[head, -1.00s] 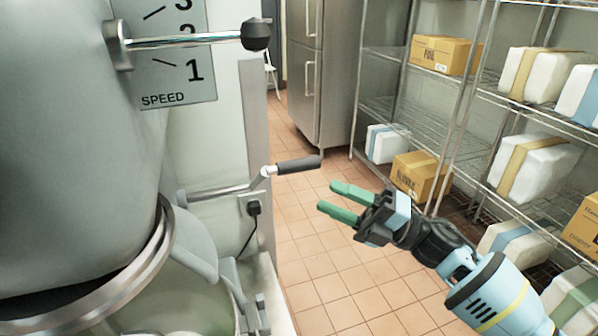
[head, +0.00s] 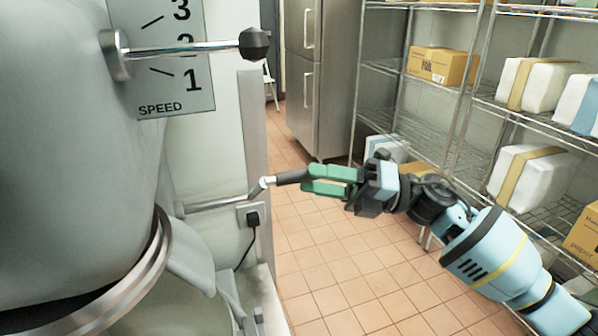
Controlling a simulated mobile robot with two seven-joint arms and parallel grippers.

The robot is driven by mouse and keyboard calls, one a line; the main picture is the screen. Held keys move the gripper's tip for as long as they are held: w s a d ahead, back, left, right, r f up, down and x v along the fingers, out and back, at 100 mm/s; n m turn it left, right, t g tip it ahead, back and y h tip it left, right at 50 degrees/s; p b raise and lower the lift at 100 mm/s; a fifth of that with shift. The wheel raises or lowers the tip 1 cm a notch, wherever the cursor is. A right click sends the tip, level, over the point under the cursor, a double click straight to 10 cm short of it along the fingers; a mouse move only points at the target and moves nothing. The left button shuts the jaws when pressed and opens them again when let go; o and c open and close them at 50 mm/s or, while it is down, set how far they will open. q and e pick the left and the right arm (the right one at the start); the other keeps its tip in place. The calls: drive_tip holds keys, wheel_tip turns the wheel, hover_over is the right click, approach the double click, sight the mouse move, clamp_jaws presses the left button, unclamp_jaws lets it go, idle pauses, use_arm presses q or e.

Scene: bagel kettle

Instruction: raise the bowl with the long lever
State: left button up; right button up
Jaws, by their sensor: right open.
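The long lever (head: 222,201) comes out of the mixer's column at the left and ends in a black handle (head: 289,178) pointing right. My right gripper (head: 305,179) is open, with its green fingers at the free end of that handle. The handle's tip is partly hidden by the fingers, and I cannot tell if they touch it. The bowl (head: 178,312) is at the lower left under the mixer's head, only partly in view. My left gripper is not in view.
The grey mixer head (head: 65,150) fills the left side. A shorter speed lever (head: 185,43) with a black knob sticks out above the long lever. A wire shelf (head: 445,160) with boxes stands at the right. The tiled floor (head: 335,260) between is clear.

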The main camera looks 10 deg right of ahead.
sight(299, 177)
drive_tip(key=shift+p+x, duration=0.3)
drive_tip(key=shift+x, duration=1.55)
drive_tip(key=shift+c, duration=0.4)
clamp_jaws()
